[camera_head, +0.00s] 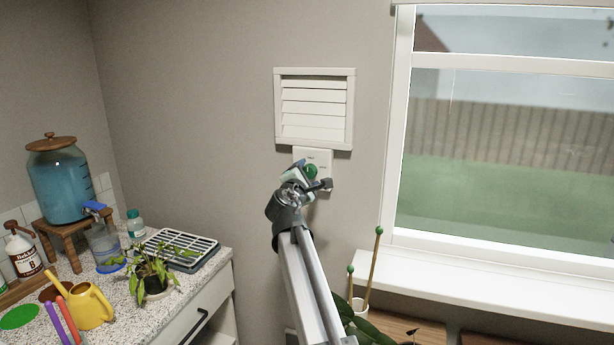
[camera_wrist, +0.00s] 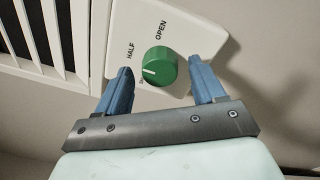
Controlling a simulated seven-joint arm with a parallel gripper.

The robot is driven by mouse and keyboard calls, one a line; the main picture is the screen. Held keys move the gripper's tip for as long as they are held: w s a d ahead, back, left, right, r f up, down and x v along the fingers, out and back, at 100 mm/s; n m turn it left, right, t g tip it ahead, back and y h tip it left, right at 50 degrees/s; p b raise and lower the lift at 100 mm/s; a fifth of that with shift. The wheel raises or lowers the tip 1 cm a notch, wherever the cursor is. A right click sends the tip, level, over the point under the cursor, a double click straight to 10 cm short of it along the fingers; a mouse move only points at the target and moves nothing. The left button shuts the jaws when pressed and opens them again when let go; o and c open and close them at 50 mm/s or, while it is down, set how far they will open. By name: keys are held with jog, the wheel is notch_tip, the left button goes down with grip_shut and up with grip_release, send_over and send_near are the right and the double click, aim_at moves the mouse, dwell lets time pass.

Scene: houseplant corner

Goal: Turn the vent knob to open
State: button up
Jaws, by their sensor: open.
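The vent knob is a round green dial on a white plate (camera_head: 313,156) on the wall, below the louvred vent (camera_head: 315,108). The knob (camera_wrist: 158,66) shows clearly in the wrist view. Its white mark points left and slightly down, toward a label that is mostly hidden. "HALF" is printed at upper left of the knob and "OPEN" above it. My gripper (camera_wrist: 160,72) is open, with one blue finger on each side of the knob and a visible gap to it. In the head view my gripper (camera_head: 312,179) covers part of the plate.
A window (camera_head: 500,130) with a white sill (camera_head: 480,284) is right of the vent. At left a speckled counter (camera_head: 185,290) carries a blue water dispenser (camera_head: 60,185), a yellow watering can (camera_head: 91,306), a potted plant (camera_head: 152,275) and a rack (camera_head: 182,250). The wall around the vent is bare.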

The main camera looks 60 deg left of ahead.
jog(key=shift+w+a, duration=0.25)
jog(key=shift+a, duration=0.05)
jog(key=c, duration=1.1)
jog(key=shift+o, duration=0.2)
